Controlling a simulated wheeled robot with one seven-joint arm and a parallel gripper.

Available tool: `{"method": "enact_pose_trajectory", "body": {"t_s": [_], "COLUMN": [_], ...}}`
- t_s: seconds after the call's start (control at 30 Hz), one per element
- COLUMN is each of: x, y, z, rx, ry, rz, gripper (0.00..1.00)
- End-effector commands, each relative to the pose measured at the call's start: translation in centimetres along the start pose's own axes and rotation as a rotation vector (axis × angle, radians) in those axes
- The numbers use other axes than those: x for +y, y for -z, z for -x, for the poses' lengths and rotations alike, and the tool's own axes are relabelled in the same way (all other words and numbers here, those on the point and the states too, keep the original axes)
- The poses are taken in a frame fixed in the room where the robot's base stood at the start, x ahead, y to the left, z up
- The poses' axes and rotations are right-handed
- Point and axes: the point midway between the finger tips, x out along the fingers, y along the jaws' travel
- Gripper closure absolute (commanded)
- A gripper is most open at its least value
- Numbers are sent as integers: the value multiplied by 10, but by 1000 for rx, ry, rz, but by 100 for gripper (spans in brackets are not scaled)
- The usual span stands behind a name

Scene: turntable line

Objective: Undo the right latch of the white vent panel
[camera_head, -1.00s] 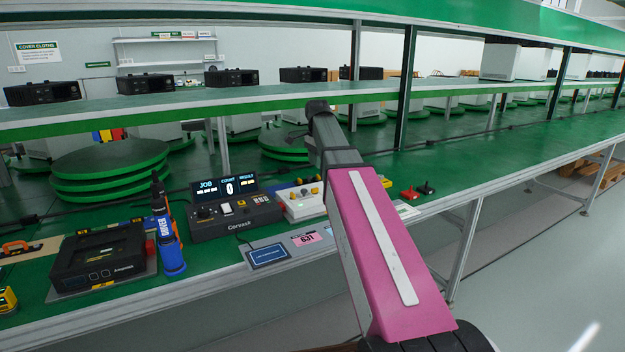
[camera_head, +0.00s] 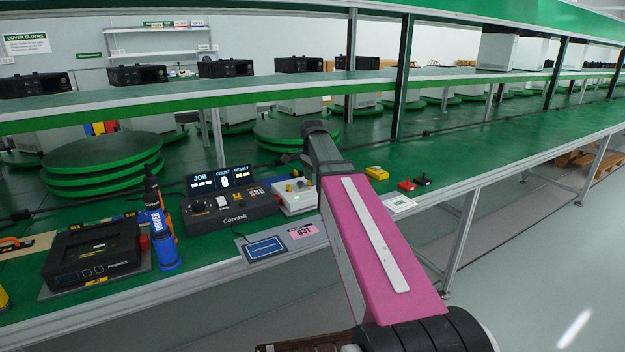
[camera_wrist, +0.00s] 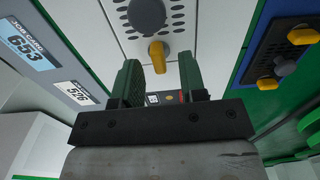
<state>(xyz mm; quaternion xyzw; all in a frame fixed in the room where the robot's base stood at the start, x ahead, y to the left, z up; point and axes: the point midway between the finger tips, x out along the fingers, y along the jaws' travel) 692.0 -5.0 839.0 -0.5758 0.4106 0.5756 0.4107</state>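The white vent panel (camera_wrist: 123,34) fills the upper middle of the wrist view, with round holes and a grey knob (camera_wrist: 146,14). One yellow latch (camera_wrist: 157,52) shows on it, just beyond my fingertips; a second latch is not seen, and I cannot tell which side this one is on. My gripper (camera_wrist: 160,78) is open, its two green fingers apart with the latch in the gap ahead, apparently untouched. In the head view my pink arm covers the middle and the fingers do not show clearly. A white box (camera_head: 296,204) with coloured knobs stands partly behind the arm.
A blue panel (camera_wrist: 262,48) with yellow latches is at the right of the wrist view; cards 653 (camera_wrist: 32,47) and 576 (camera_wrist: 76,94) are at left.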

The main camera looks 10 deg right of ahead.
Motion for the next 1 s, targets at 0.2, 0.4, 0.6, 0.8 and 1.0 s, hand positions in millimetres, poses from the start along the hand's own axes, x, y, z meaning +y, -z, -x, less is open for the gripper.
{"method": "enact_pose_trajectory", "body": {"t_s": [0.2,0.4,0.6,0.8,1.0], "x": [0,0,0,0,0], "y": [0,0,0,0,0], "z": [-7,-7,-7,-7,-7], "rx": [0,0,0,0,0], "ry": [0,0,0,0,0], "rz": [0,0,0,9,68], "gripper": [62,62,100,100,100]}}
